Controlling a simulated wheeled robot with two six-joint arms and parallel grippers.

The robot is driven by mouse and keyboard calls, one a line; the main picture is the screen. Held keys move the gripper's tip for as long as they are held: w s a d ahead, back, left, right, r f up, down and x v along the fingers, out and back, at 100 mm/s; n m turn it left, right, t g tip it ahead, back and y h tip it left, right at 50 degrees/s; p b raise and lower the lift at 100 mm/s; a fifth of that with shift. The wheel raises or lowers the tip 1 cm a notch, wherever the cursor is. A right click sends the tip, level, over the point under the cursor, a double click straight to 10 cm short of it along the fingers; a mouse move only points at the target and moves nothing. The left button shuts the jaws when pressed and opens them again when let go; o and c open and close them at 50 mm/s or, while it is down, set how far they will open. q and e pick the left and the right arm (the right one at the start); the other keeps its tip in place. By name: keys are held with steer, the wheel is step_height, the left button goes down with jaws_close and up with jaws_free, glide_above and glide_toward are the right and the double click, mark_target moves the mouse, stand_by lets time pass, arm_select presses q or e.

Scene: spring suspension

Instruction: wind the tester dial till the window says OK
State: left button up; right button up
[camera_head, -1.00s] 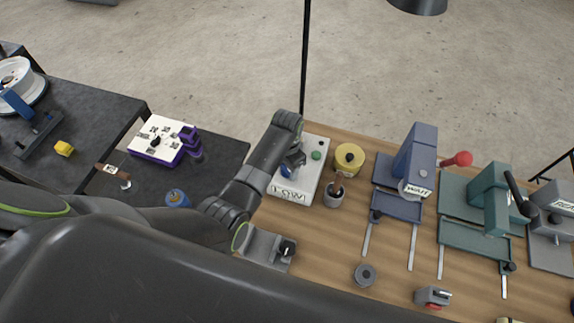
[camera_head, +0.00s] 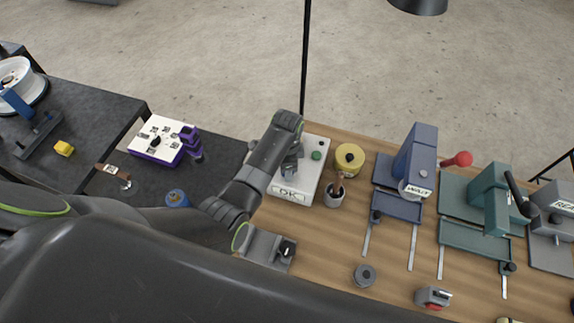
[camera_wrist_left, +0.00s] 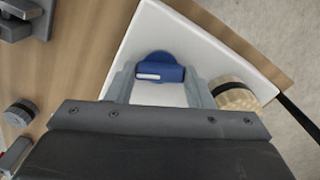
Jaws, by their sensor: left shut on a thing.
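The tester (camera_head: 310,180) is a white box at the back left of the wooden bench. Its front window (camera_head: 289,196) reads "OK". The tester's blue dial (camera_wrist_left: 160,68) shows in the left wrist view, with a white mark on its grip bar. My left gripper (camera_wrist_left: 159,74) is shut on the dial's bar, one finger on each side. In the head view my left gripper (camera_head: 292,166) comes down over the tester and hides most of the dial. My right gripper is not in view.
A yellow tin (camera_head: 349,158) and a grey cup (camera_head: 334,195) stand close to the tester's right. A blue press (camera_head: 415,160) reading "WAIT" and a teal press (camera_head: 488,205) stand farther right.

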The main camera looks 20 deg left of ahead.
arm_select(q)
steer(key=shift+d, duration=0.1)
steer(key=o, duration=1)
